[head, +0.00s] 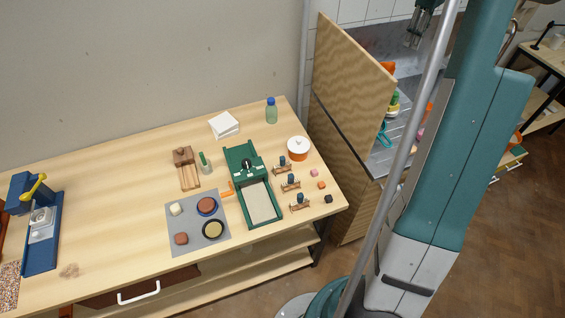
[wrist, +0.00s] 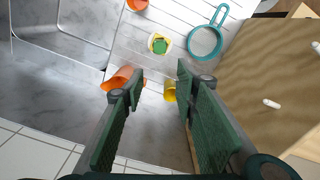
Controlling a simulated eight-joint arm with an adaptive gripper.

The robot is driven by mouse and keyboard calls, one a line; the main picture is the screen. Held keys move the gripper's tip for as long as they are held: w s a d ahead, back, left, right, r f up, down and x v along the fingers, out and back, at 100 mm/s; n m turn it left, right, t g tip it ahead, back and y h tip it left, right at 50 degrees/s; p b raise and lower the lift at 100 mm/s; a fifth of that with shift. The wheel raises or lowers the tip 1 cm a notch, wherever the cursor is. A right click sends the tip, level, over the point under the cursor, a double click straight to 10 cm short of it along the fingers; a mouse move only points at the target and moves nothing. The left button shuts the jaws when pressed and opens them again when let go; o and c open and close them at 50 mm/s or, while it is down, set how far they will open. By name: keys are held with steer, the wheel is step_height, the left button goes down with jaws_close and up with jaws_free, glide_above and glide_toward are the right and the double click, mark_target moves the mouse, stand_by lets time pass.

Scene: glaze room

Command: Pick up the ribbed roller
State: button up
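Three small wooden stands, each with a dark blue-green piece, stand in a row on the right part of the table in the head view: the back one (head: 282,161), the middle one (head: 291,180) and the front one (head: 299,201). They look like roller stands, but they are too small to tell which carries the ribbed roller. My gripper (head: 415,38) is high at the top right, over the sink area and well away from them. In the wrist view my gripper (wrist: 160,82) has its green-padded fingers apart with nothing held.
A green press (head: 245,160), an orange-and-white pot (head: 298,149) and small cubes (head: 321,185) surround the stands. A plywood panel (head: 350,80) rises between table and sink. Below my gripper are an orange cup (wrist: 122,76), a yellow cup (wrist: 170,91) and a teal strainer (wrist: 205,42).

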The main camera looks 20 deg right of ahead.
step_height(320, 180, up, 11)
steer(key=w+a+r+n, duration=0.2)
steer(key=a+n, duration=0.2)
steer(key=a, duration=1.9)
steer(key=n+h+b, duration=0.1)
steer(key=n+b, duration=0.1)
steer(key=n, duration=0.8)
glide_above(283, 159)
steer(key=f, duration=2.4)
steer(key=a+f, duration=0.1)
steer(key=f, duration=1.1)
steer(key=shift+f, duration=0.7)
steer(key=shift+d+f, duration=0.1)
